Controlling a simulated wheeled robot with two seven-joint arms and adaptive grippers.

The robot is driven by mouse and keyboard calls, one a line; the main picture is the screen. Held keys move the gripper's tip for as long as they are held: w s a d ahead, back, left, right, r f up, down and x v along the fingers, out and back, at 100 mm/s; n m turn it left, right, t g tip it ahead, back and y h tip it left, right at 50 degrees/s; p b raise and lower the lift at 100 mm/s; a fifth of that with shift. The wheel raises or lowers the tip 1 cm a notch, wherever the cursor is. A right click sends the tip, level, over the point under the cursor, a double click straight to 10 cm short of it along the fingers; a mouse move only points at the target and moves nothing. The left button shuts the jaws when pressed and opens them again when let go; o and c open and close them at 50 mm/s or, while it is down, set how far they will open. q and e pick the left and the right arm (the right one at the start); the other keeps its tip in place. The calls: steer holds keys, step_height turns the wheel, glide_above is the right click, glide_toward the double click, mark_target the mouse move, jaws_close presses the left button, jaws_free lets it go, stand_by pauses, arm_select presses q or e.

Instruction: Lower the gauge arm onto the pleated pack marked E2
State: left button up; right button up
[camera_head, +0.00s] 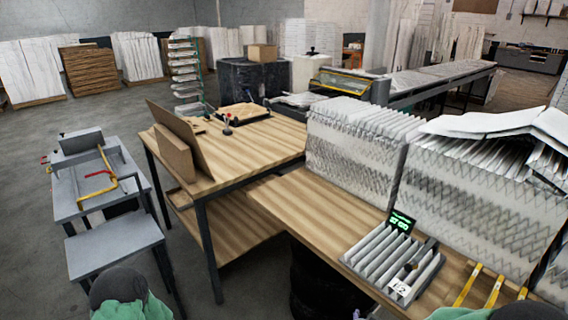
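A white pleated pack (372,250) lies at the front of the wooden bench on the right, with a tag reading E2 (400,288) at its near edge. A dark, slim part that looks like the gauge arm (425,252) extends over the right side of the pack. I cannot tell whether it touches the pleats. A small display with green digits (401,221) stands at the pack's far edge. Parts of my arms show at the bottom left and bottom right edges. Neither gripper's fingers can be made out.
Tall white pleated stacks (352,150) stand behind the pack. Yellow-handled strips (494,290) lie to its right. The wooden bench top (300,205) is clear to its left. A grey cart (100,195) stands at the left, and a wooden table (250,150) stands mid-room.

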steer(key=s+a+f+n+g+y+b, duration=0.1)
steer(key=s+a+f+n+g+y, duration=0.15)
steer(key=f, duration=0.45)
steer(key=s+a+f+n+g+y+b, duration=0.1)
steer(key=s+a+f+n+y, duration=0.2)
steer(key=f, duration=0.4)
steer(key=s+a+f+n+g+y, duration=0.1)
steer(key=s+a+f+n+g, duration=0.2)
steer(key=s+f, duration=0.3)
steer(key=s+a+f+n+g+y+b, duration=0.1)
steer(key=s+a+f+n+g, duration=0.2)
steer(key=s+f, duration=0.3)
steer(key=shift+s+a, duration=0.25)
steer(key=shift+s, duration=0.55)
